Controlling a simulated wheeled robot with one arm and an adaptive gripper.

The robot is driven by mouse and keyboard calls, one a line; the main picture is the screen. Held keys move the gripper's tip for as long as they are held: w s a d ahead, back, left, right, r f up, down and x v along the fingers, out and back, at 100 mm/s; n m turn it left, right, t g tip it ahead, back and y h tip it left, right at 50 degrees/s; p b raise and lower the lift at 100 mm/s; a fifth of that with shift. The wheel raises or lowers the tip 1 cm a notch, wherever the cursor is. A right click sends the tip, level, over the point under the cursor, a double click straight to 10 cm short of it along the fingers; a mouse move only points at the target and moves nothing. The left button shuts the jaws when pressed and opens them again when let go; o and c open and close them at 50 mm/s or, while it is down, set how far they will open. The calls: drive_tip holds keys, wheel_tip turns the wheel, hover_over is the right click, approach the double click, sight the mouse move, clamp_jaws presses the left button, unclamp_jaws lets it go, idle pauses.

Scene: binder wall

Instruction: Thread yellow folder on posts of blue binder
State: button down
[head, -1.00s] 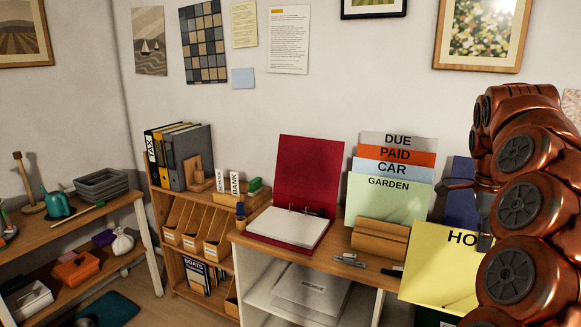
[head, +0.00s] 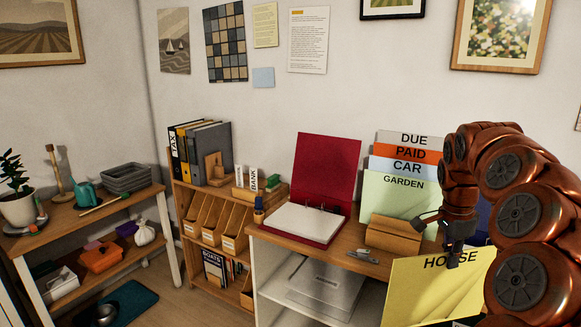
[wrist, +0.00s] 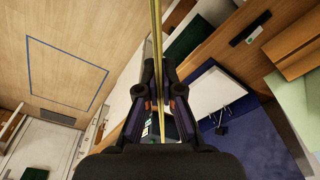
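My gripper (head: 453,262) is shut on the top edge of a yellow folder (head: 425,300) labelled HOUSE. The folder hangs tilted in front of the desk's right part; the arm and the frame's edge hide some of it. In the wrist view the folder (wrist: 157,40) is a thin edge-on strip between the fingers (wrist: 157,100). The blue binder (wrist: 250,145) lies open at the right of the wrist view, with white pages (wrist: 205,92) and dark posts (wrist: 219,122). In the head view only a blue piece of it (head: 484,215) shows behind my arm.
An open red binder (head: 327,170) with posts and pages stands on the desk. Green, blue, orange and grey folders (head: 392,194) stand in a wooden holder (head: 393,236) beside it. A stapler-like tool (head: 361,256) lies at the desk's front.

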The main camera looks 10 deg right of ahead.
sight(420, 266)
drive_tip(key=w+a+f+n, duration=0.2)
drive_tip(key=a+f, duration=0.1)
drive_tip(key=w+a+f+n, duration=0.1)
drive_tip(key=a+n, duration=0.1)
drive_tip(key=shift+w+a+f, duration=0.1)
drive_tip(key=shift+w+f, duration=0.1)
drive_tip(key=shift+f, duration=0.15)
drive_tip(key=w+a+f+n, duration=0.1)
drive_tip(key=a+f+n, duration=0.6)
drive_tip(key=a, duration=0.3)
drive_tip(key=w+a+f+n+t+y, duration=0.1)
drive_tip(key=a+f+n, duration=0.6)
drive_tip(key=a, duration=0.4)
drive_tip(key=shift+w+a, duration=0.15)
